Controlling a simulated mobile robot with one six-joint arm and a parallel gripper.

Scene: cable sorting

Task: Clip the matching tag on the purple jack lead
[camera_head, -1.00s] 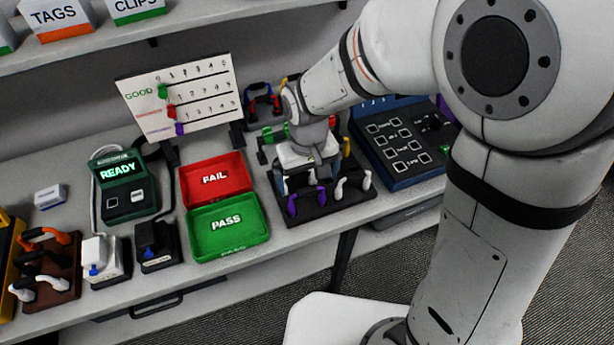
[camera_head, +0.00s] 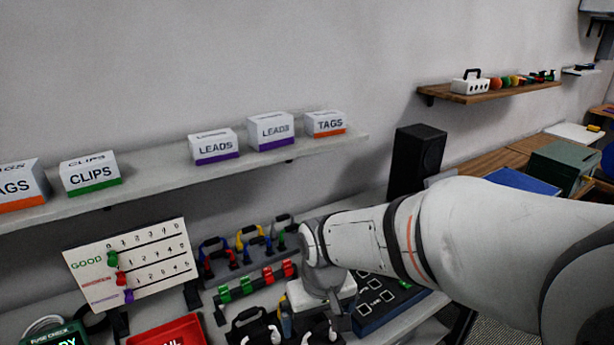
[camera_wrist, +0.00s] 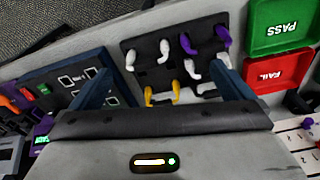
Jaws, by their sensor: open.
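In the wrist view, the purple jack lead shows as two purple ends (camera_wrist: 222,33) on a black rack (camera_wrist: 142,28), with white and yellow ends beside it. My gripper (camera_wrist: 160,55) is open and empty above that rack, its two blue fingers wide apart. In the head view my gripper (camera_head: 322,308) hangs over the bench and its fingertips are mostly hidden. The purple lead is not visible there. Green clip-like pieces (camera_head: 224,293) and red ones (camera_head: 288,268) sit in a row behind the gripper. I cannot tell which tag matches.
A white board (camera_head: 128,262) carries green, red and purple markers on numbered lines. A red FAIL tray (camera_wrist: 278,73) and green PASS tray (camera_wrist: 283,27) lie beside the rack. A blue button panel (camera_head: 385,300) is at the right. The shelf above holds labelled boxes, including a TAGS box (camera_head: 326,124).

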